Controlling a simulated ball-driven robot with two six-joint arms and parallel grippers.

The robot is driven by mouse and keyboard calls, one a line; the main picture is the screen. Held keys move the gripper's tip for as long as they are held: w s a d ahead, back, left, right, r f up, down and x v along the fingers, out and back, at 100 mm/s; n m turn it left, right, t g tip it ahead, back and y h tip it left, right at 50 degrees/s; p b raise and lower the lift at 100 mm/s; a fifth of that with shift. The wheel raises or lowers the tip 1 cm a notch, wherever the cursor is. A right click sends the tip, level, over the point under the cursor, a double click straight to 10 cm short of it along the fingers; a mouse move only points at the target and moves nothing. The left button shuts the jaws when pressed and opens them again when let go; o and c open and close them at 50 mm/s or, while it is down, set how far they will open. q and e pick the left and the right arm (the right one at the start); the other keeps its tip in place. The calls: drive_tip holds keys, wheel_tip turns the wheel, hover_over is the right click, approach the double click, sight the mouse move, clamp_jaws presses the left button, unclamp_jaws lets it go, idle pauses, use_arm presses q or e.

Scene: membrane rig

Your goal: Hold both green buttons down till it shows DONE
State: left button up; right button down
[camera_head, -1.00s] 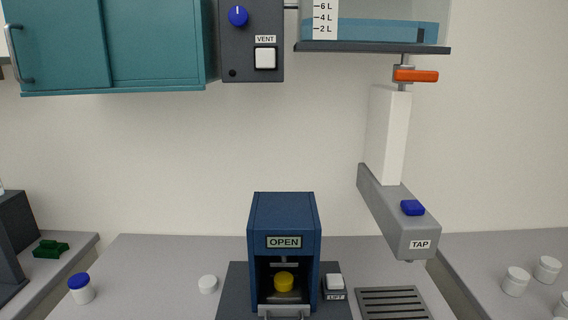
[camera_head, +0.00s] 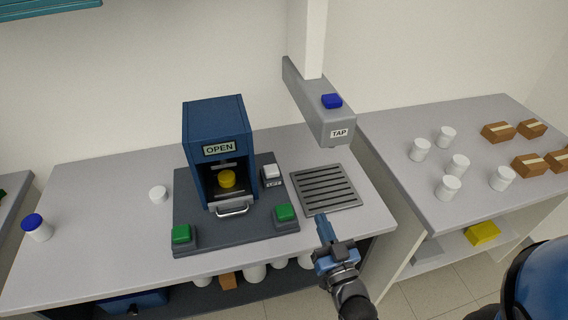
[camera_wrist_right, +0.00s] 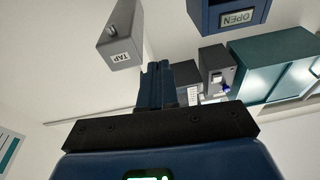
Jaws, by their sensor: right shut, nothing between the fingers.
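Two green buttons stand on the front corners of the dark base plate (camera_head: 215,240): the left green button (camera_head: 181,233) and the right green button (camera_head: 284,211). Nothing touches either one. The blue press box (camera_head: 216,120) on the plate has a display (camera_head: 219,149) reading OPEN. A yellow piece (camera_head: 227,179) sits inside it, above a silver handle (camera_head: 232,209). My right gripper (camera_head: 323,226) is shut and empty, in front of the drain grille and right of the right button. In the right wrist view its fingers (camera_wrist_right: 155,84) lie together. My left gripper is not in view.
A grey tap arm (camera_head: 318,100) with a blue button (camera_head: 332,101) overhangs the drain grille (camera_head: 325,188). A white LIFT button (camera_head: 270,172) is beside the box. A white cap (camera_head: 158,194) and blue-lidded jar (camera_head: 37,228) stand left. White jars (camera_head: 459,166) stand on the right table.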

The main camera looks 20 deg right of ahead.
drive_tip(key=w+a+r+m+g+p, duration=0.2)
drive_tip(key=w+r+p, duration=0.15)
drive_tip(key=w, duration=0.45)
drive_tip(key=w+a+r+m+g+y+p, duration=0.1)
drive_tip(key=w+r+m+g+p, duration=0.2)
drive_tip(key=w, duration=0.4)
drive_tip(key=w+a+r+m+g+p, duration=0.1)
drive_tip(key=w+a+r+g+p, duration=0.2)
drive_tip(key=w, duration=0.5)
use_arm(q)
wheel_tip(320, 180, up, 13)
drive_tip(key=p, duration=0.1)
drive_tip(key=shift+p, duration=0.4)
use_arm(e)
drive_tip(key=m+g, duration=0.6)
drive_tip(key=g, duration=0.3)
hover_over(280, 206)
drive_tip(key=s, duration=0.2)
drive_tip(key=shift+w+d+f, duration=0.1)
drive_tip(key=shift+d+f, duration=0.05)
drive_tip(key=shift+f, duration=2.4)
drive_tip(key=shift+w+d+f, duration=0.1)
drive_tip(key=shift+d+f, duration=0.05)
drive_tip(key=shift+f, duration=2.4)
drive_tip(key=shift+w+d+f, duration=0.1)
drive_tip(key=shift+d+f, duration=0.05)
drive_tip(key=shift+f, duration=2.4)
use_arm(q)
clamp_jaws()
